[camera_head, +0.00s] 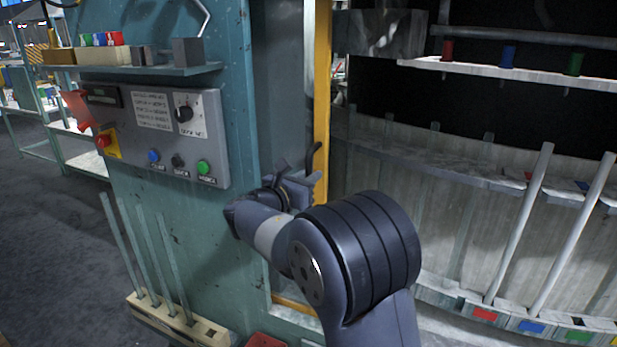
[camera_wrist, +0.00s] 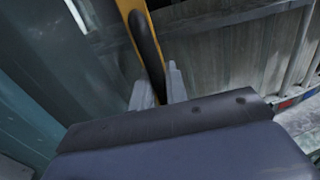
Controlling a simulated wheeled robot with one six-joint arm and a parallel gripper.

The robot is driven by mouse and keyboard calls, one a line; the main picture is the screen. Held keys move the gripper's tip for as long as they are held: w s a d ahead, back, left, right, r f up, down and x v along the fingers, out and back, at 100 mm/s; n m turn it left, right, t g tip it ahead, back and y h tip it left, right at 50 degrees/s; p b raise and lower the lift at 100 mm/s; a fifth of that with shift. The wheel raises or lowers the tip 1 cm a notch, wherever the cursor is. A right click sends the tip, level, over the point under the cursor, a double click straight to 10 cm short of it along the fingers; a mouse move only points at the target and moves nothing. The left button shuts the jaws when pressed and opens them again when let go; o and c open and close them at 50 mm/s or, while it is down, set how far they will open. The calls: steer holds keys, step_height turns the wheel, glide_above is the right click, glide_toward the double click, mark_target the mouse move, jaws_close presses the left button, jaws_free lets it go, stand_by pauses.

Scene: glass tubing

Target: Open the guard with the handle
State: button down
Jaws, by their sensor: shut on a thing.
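The guard shows as a yellow upright edge (camera_head: 321,85) beside the teal machine cabinet, and its yellow frame also shows in the wrist view (camera_wrist: 128,8). A black curved handle (camera_wrist: 147,45) is fixed on the yellow frame. My gripper (camera_head: 300,178) is at the guard's edge, and in the wrist view its two pale fingers (camera_wrist: 160,88) stand on either side of the handle's lower end. It is shut on the handle. The handle's lower end is hidden between the fingers, and my arm hides the lower part of the guard in the head view.
A control panel (camera_head: 160,135) with buttons and a dial sits on the cabinet's left. A rack of rods (camera_head: 180,325) stands below it. To the right, the machine interior holds two pale glass tubes (camera_head: 520,225) and a shelf (camera_head: 500,72) with coloured pieces.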

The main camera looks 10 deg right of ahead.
steer(key=shift+w+a, duration=0.1)
steer(key=shift+a, duration=0.05)
steer(key=c, duration=1.5)
jaws_free()
steer(key=b+v, duration=0.2)
steer(key=v, duration=0.8)
steer(key=shift+s+a+b, duration=0.25)
steer(key=shift+b, duration=0.05)
